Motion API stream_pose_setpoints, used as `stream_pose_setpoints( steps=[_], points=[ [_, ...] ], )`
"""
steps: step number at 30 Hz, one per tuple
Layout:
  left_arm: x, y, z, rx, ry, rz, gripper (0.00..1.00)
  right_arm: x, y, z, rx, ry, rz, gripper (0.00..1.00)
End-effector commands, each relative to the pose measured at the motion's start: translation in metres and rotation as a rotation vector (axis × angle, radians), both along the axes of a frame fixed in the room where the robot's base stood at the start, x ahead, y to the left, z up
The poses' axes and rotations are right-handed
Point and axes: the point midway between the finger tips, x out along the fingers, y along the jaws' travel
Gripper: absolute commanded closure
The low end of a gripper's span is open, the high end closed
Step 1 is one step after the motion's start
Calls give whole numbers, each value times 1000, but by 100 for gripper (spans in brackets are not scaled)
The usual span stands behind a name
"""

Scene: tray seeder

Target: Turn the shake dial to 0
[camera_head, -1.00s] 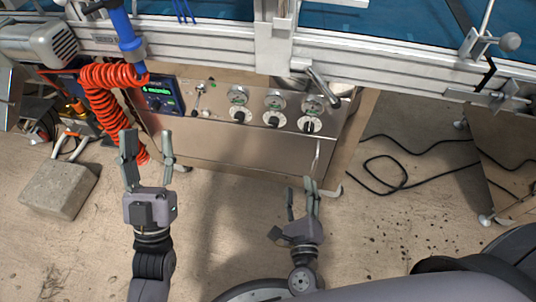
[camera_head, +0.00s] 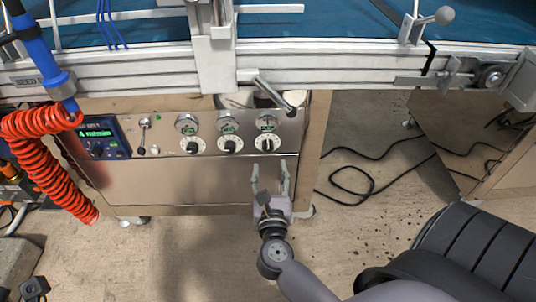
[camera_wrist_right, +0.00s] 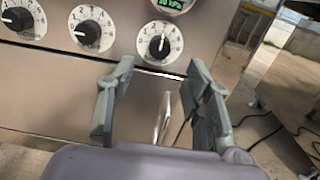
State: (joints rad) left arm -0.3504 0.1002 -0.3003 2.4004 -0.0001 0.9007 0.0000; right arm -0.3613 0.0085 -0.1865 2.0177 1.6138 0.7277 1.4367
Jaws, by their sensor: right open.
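Three white numbered dials with black knobs sit in a row on the steel control panel: a left dial (camera_head: 192,145), a middle dial (camera_head: 230,144) and a right dial (camera_head: 267,143). I cannot read which one is the shake dial. In the right wrist view, the right dial (camera_wrist_right: 160,42) has its knob nearly upright; the middle dial's knob (camera_wrist_right: 88,32) points left. The left dial (camera_wrist_right: 22,18) is cut by the frame edge. My right gripper (camera_head: 270,172) is open and empty, just below the right dial.
A lever with a rounded end (camera_head: 273,95) hangs above the right dial. A blue controller with a green display (camera_head: 100,136) and a coiled red hose (camera_head: 45,165) are at left. A black cable (camera_head: 355,180) lies on the floor at right.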

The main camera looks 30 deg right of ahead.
Motion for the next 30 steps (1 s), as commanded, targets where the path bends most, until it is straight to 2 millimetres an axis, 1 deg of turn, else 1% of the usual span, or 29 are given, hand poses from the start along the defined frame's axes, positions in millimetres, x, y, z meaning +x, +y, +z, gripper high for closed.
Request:
stream_pose_setpoints(
  steps=[1,6,9,12,16,23,30],
  points=[
    [0,0,-2,0,0,0,54,10,-6,1,-2,-5,0,54],
    [0,0,-5,0,1,0,54,37,-22,1,-2,-2,1,54],
    [0,0,-6,0,1,0,54,48,-29,0,-2,-2,1,54],
    [0,0,-7,1,2,0,54,54,-33,0,-2,0,1,54],
    [0,0,-7,0,2,-1,54,58,-35,0,-1,1,1,54],
    [0,0,-7,0,2,-1,54,58,-35,0,-1,1,1,54],
    [0,0,-7,1,2,0,54,58,-35,0,-1,1,1,70]
  ],
)
